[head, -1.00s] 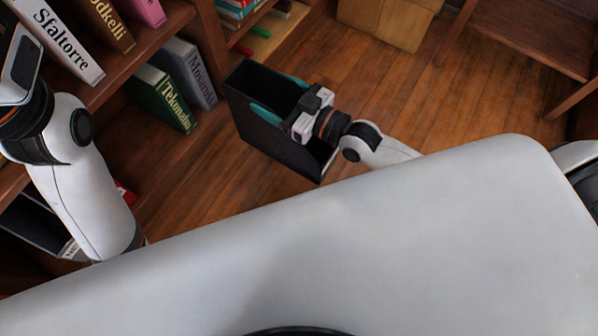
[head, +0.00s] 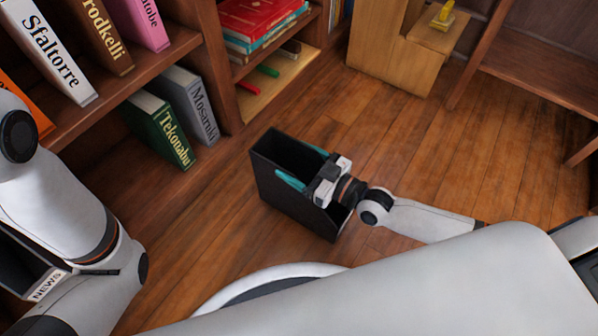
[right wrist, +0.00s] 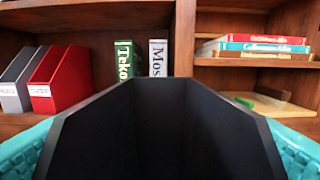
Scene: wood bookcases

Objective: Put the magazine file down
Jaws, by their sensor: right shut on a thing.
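The black magazine file (head: 290,205) is open at the top and hangs in my right gripper (head: 306,167), in the middle of the head view. The teal fingers are shut on its two broad sides. In the right wrist view the file (right wrist: 160,130) fills the lower middle, with a teal finger at each side. Its base is over the wood floor (head: 400,160); I cannot tell whether it touches. My left arm shows at the left edge, but its gripper is out of view.
A wood bookcase (head: 150,65) with books stands at the left. A grey file (right wrist: 18,80) and a red file (right wrist: 62,78) stand left on its shelf. Wooden furniture (head: 395,50) stands at the back. Floor right of the file is clear.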

